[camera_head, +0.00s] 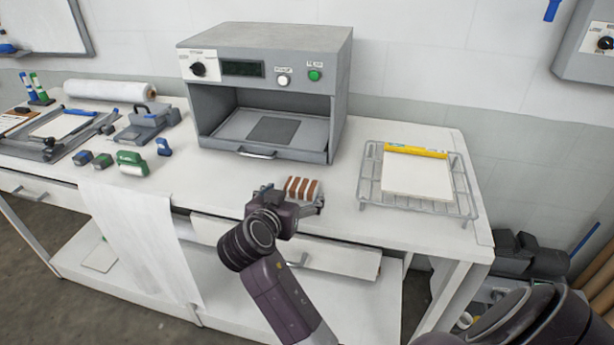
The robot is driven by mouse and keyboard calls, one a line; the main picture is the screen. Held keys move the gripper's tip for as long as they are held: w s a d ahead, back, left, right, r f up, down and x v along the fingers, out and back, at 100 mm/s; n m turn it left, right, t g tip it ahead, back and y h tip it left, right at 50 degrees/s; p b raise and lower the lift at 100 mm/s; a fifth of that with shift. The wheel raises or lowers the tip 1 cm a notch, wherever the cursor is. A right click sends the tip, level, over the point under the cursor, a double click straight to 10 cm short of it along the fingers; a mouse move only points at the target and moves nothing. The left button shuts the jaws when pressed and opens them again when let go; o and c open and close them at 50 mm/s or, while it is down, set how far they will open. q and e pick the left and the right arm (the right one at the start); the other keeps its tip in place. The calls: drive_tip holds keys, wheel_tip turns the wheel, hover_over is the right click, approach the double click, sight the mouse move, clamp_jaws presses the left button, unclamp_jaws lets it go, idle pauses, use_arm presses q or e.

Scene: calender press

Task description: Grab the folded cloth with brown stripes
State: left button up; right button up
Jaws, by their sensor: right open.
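The folded cloth with brown stripes (303,187) lies on the white table near its front edge, below the press. It is small, with brown and white bands. My right gripper (292,197) is open at the cloth, with a finger showing on either side of it. The gripper body covers the near part of the cloth, so I cannot tell whether the fingers touch it. My left gripper is not in view.
A grey press (265,90) with an open front stands behind the cloth. A wire rack (466,190) holding a white pad and a yellow tool stands to the right. Several small tools lie at the left. An open drawer (340,262) juts out under the table edge.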

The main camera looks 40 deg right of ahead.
sight(300, 186)
drive_tip(key=shift+x, duration=1)
drive_tip(key=shift+r+p+x, duration=0.2)
drive_tip(key=shift+p+x, duration=0.55)
drive_tip(key=shift+x, duration=0.15)
drive_tip(key=p+x, duration=0.1)
drive_tip(key=x, duration=0.3)
drive_tip(key=shift+a+f, duration=0.15)
drive_tip(key=shift+a, duration=0.05)
drive_tip(key=shift+w+d+f, duration=0.1)
drive_tip(key=shift+w, duration=0.05)
drive_tip(key=c, duration=1.2)
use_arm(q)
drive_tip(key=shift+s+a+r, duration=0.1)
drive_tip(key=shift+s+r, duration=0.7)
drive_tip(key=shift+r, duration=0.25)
